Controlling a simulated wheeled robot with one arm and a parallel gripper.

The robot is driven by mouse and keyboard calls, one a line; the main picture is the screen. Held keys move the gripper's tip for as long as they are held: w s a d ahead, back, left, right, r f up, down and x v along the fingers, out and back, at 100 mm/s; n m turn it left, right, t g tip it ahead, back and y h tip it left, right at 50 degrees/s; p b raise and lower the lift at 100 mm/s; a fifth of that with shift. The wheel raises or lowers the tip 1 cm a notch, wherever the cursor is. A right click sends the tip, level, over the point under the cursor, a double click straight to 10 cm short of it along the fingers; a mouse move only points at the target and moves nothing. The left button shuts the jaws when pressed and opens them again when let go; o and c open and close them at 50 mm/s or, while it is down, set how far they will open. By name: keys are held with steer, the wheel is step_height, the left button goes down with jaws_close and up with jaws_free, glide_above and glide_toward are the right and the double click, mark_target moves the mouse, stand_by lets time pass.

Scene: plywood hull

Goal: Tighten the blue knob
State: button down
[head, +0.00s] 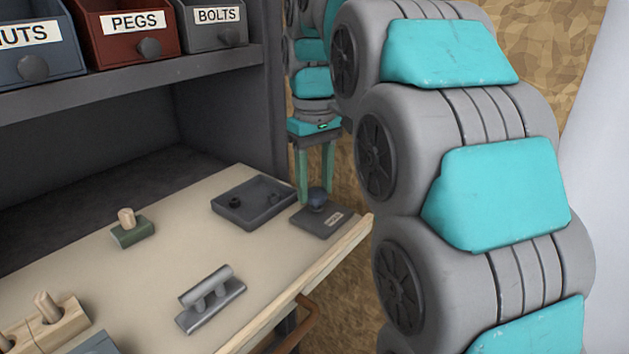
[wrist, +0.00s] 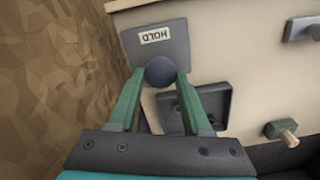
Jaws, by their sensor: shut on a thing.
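The blue knob (head: 317,197) stands on a dark plate (head: 331,221) with a small label, at the right end of the bench. In the wrist view the knob (wrist: 160,71) is a dark blue ball, and the label on its plate (wrist: 176,51) reads HOLD upside down. My gripper (head: 317,192) reaches down at the knob from behind, its green fingers pointing at it. In the wrist view my gripper (wrist: 160,76) has one finger on each side of the knob and is shut on it. The knob's far side and underside are hidden.
A dark tray (head: 226,206) with small parts lies close left of the plate. A grey metal cleat (head: 210,300), a green block with a wooden peg (head: 131,229) and bare bench (head: 165,265) lie further left. Labelled bins (head: 126,30) sit on the shelf above.

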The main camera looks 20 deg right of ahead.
steer(key=m+p, duration=0.1)
steer(key=m, duration=0.4)
steer(key=shift+d+r+m, duration=0.1)
steer(key=shift+m, duration=0.3)
steer(key=m+p, duration=0.1)
steer(key=m, duration=0.4)
steer(key=shift+p, duration=0.4)
steer(key=m+p, duration=0.1)
steer(key=m, duration=0.4)
steer(key=shift+d+m, duration=0.15)
steer(key=shift+m, duration=0.25)
steer(key=m, duration=0.5)
steer(key=shift+s, duration=0.15)
steer(key=m, duration=0.4)
steer(key=shift+m, duration=0.4)
steer(key=m, duration=0.5)
steer(key=shift+s+m, duration=0.1)
steer(key=shift+m, duration=0.2)
steer(key=m, duration=0.9)
steer(key=shift+a, duration=0.25)
steer(key=shift+m, duration=0.4)
